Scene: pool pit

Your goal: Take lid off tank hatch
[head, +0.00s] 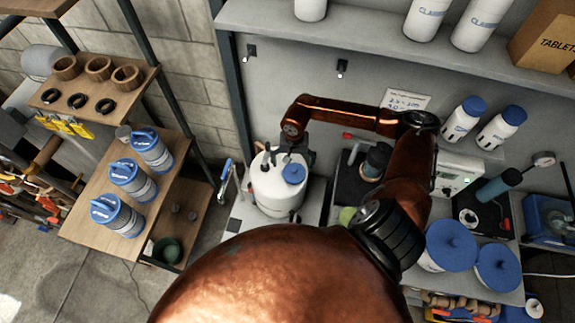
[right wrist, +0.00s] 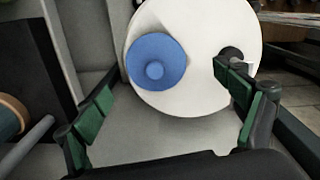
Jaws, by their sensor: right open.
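The tank is a white cylinder (head: 272,193) on the grey bench in the head view. On its top sits a round blue lid (head: 293,173) with a small raised knob. In the right wrist view the lid (right wrist: 155,62) lies on the white tank top (right wrist: 210,85), left of a dark fitting. My right gripper (head: 283,158) is over the back of the tank top. Its green-padded fingers (right wrist: 165,78) are spread and empty, with the lid ahead and between their lines. I cannot tell whether a finger touches the tank. My left gripper is not in view.
A dark pump-like unit (head: 376,160) and a white control box (head: 458,172) stand right of the tank. Large blue-capped containers (head: 451,245) stand at the front right. A wooden rack (head: 85,218) with several blue-lidded tubs is at left. A shelf (head: 385,42) with white bottles hangs above.

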